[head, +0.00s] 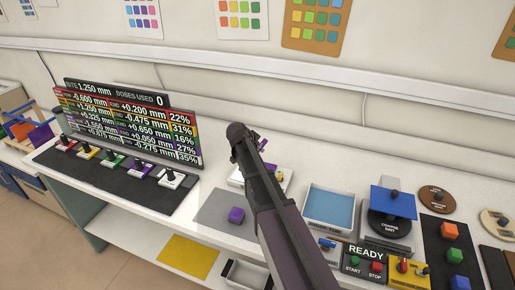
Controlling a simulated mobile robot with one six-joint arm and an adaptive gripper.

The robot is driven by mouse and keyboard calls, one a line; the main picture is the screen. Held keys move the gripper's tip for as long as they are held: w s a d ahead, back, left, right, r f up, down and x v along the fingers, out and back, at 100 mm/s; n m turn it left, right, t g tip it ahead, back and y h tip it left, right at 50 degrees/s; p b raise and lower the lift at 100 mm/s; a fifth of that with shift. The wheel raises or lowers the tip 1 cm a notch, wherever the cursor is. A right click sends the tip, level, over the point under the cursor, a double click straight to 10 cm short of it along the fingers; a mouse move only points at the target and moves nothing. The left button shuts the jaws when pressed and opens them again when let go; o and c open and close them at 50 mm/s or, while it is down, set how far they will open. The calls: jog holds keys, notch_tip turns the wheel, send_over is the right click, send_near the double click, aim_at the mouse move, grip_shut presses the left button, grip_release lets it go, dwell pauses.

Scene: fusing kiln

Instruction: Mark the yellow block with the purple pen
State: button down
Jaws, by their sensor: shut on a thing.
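My arm reaches up through the middle of the head view and covers most of my gripper (261,150). A small purple piece, which looks like the purple pen (263,143), sticks out just right of the arm's dark end, and my gripper is shut on it. The pen's tip is hidden. A small yellow thing, perhaps the yellow block (280,176), sits on a white pad (285,187) close below and right of the pen, partly behind the arm. I cannot tell whether pen and block touch.
A blue-floored tray (330,207) and a blue plate (394,203) on a dark round base stand right. A readout board (130,120) stands left behind a black mat (100,182) with several coloured stands.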

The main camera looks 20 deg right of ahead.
jog(key=shift+s+d, duration=0.25)
jog(key=shift+s, duration=0.2)
dwell(0.6)
dwell(0.4)
jog(key=shift+w+r+p, duration=0.1)
jog(key=shift+r+p, duration=3.35)
jog(key=shift+p, duration=0.05)
jog(key=shift+f, duration=0.1)
